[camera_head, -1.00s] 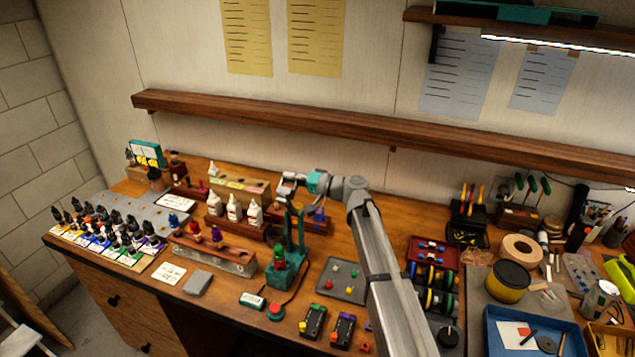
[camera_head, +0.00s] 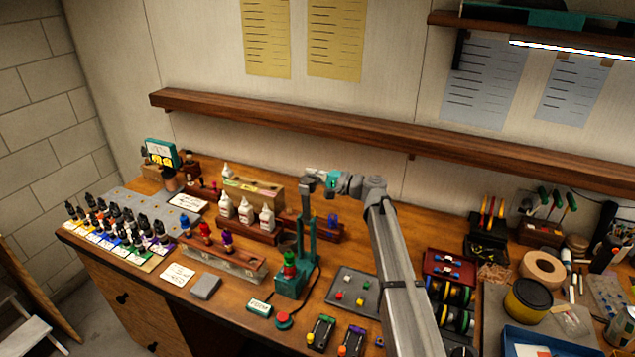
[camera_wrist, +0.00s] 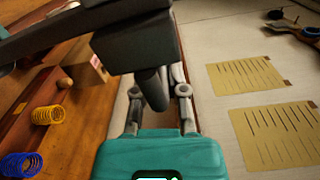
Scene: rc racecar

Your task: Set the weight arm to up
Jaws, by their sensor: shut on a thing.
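The green stand (camera_head: 294,278) stands near the front middle of the bench, with a red-and-green bottle on its base. The weight arm (camera_head: 307,190) is the dark grey part at the top of its post. My gripper (camera_head: 312,180) is at this top part, above the bench. In the wrist view my gripper (camera_wrist: 158,98) has its two fingers on either side of a dark rod under a black block, the weight arm (camera_wrist: 130,45), and is shut on it. The exact finger contact is partly hidden by the block.
White bottles (camera_head: 246,212) in a wooden rack stand left of the stand. A grey tray (camera_head: 353,291) with small coloured parts lies to its right. A wooden shelf (camera_head: 300,121) runs along the wall behind. Springs (camera_wrist: 47,115) show in the wrist view.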

